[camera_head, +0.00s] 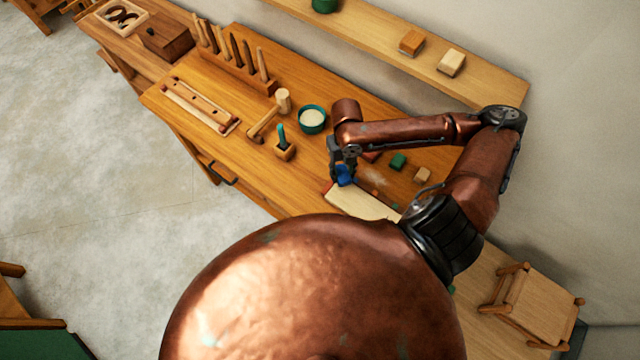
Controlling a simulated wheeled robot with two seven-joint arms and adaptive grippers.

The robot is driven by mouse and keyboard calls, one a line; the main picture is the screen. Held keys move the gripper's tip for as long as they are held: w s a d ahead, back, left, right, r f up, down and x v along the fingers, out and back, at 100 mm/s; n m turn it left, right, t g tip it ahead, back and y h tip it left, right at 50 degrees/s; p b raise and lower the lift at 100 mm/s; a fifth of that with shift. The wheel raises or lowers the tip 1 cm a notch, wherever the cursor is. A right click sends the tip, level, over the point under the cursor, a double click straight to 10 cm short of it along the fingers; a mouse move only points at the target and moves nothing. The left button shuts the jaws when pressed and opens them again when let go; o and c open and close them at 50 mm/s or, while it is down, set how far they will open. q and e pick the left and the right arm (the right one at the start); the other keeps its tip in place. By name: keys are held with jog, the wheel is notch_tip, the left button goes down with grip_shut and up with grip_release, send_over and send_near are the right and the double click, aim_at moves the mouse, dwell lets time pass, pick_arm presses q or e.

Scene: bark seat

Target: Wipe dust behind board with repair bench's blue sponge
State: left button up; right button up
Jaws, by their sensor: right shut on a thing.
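My right gripper (343,170) is shut on the blue sponge (345,177), low over the wooden bench (240,120). The sponge is small in the picture and partly hidden by the gripper. A pale board (358,203) lies just in front of the sponge, its lower part hidden by my own body. A light dusty patch (376,180) shows on the bench behind the board, right of the sponge. I cannot tell whether the sponge touches the bench. My left gripper is not in view.
A green block (398,161) and a tan block (422,175) sit right of the dusty patch. A teal bowl (312,119), a mallet (265,124) and a tool rack (236,72) stand to the left. A wall shelf (480,83) runs behind the bench.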

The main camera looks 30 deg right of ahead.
aim_at(369, 174)
jog(key=s+d+n+b, duration=0.1)
jog(key=d+n+b, duration=0.2)
jog(key=d+n, duration=0.6)
jog(key=shift+m+h, duration=0.4)
jog(key=shift+m, duration=0.4)
jog(key=f+b, duration=0.2)
jog(key=d+f+b, duration=0.1)
jog(key=f, duration=0.1)
jog(key=d+f+b, duration=0.1)
jog(key=f+b, duration=0.1)
jog(key=shift+d+b, duration=0.1)
jog(key=shift+b, duration=0.25)
jog(key=shift+s, duration=0.1)
jog(key=shift+f, duration=0.55)
